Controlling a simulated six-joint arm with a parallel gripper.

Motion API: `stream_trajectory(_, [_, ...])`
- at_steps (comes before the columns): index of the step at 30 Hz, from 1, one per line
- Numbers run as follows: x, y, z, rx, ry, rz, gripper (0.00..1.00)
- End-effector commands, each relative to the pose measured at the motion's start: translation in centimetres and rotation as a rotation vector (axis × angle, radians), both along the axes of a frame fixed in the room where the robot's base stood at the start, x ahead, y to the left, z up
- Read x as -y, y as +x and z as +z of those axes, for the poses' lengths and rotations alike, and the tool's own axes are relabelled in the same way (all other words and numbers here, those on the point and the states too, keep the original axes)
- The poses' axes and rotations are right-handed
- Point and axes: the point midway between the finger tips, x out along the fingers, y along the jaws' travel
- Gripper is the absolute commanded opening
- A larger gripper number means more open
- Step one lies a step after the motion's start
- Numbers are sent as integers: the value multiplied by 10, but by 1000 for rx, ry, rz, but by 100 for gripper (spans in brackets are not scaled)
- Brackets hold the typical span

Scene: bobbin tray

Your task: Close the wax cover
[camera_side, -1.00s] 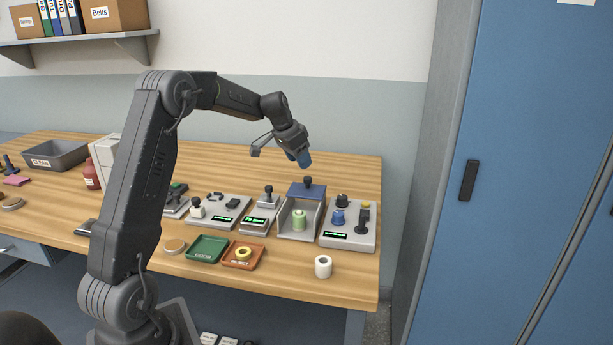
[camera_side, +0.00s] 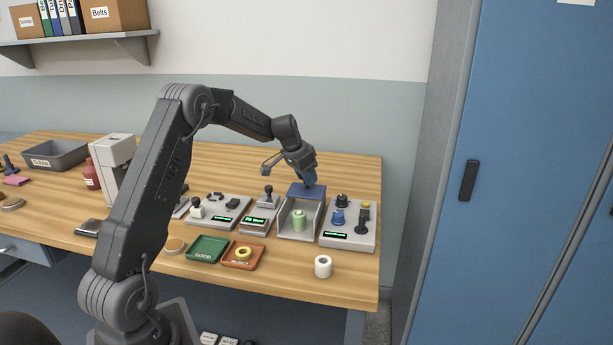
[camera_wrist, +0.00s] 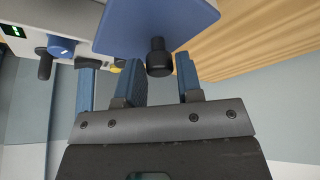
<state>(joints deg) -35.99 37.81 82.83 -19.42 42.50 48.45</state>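The wax cover is a blue lid (camera_side: 297,191) with a black knob, standing open at the back of a grey box (camera_side: 281,222).
Right of the box is a grey panel (camera_side: 330,243) with a blue knob and a black lever. Other grey stations (camera_side: 257,226) stand to the left. A green tray (camera_side: 207,248), an orange tray (camera_side: 243,256) and a white spool (camera_side: 323,266) lie in front.

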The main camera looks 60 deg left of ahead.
Motion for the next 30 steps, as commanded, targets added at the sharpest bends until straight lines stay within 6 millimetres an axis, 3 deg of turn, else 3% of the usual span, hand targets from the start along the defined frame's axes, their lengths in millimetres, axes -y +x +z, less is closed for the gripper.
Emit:
stream_trajectory(10, [0,0,0,0,0,0,0])
stream_trajectory(20, [4,-4,1,0,-1,0,0])
stream_trajectory(30, [45,-44,2,2,-1,0,0])
